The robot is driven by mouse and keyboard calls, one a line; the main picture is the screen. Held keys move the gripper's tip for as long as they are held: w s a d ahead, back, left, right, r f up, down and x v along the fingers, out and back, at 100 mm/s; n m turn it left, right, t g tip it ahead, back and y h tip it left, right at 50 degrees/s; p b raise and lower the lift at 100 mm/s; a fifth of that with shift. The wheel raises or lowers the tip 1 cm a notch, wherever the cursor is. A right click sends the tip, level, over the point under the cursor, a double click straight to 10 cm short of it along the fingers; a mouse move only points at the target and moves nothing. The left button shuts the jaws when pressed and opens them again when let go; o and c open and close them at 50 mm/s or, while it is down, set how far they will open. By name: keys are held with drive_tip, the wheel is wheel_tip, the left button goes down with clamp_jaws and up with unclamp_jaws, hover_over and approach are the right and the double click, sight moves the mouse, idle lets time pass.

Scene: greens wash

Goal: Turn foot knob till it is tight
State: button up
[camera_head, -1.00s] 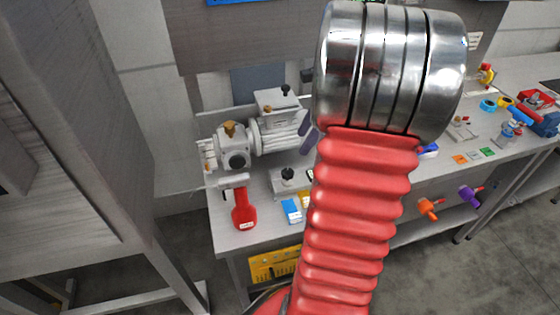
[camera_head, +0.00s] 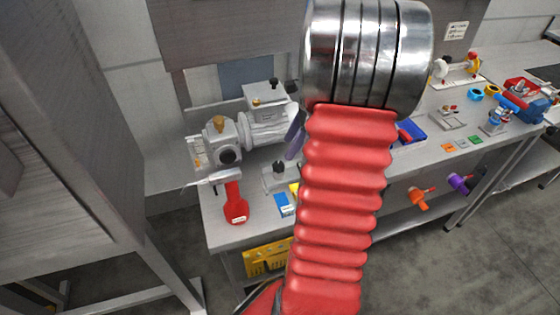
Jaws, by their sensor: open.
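A small black knob (camera_head: 278,167) stands upright on a low grey foot block (camera_head: 280,182) at the front of the bench, right of the red-handled tool. I take it for the foot knob; its thread and tightness cannot be made out. My gripper (camera_head: 295,138) shows only as a slim purple-grey finger beside my arm's left edge. The finger is above and slightly right of the knob in the picture, apart from it. My red ribbed arm and metal joint hide the rest of the gripper. I see nothing held.
A grey pump and motor (camera_head: 258,128) stands behind the knob. A red-handled tool (camera_head: 236,205) lies to its left, and a blue card (camera_head: 283,205) lies in front. A blue tray (camera_head: 411,132) and several fittings are right of my arm.

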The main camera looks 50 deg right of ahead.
sight(278, 164)
drive_tip(key=x, duration=0.8)
drive_tip(key=shift+f, duration=0.25)
drive_tip(key=shift+c, duration=0.6)
drive_tip(key=c, duration=0.9)
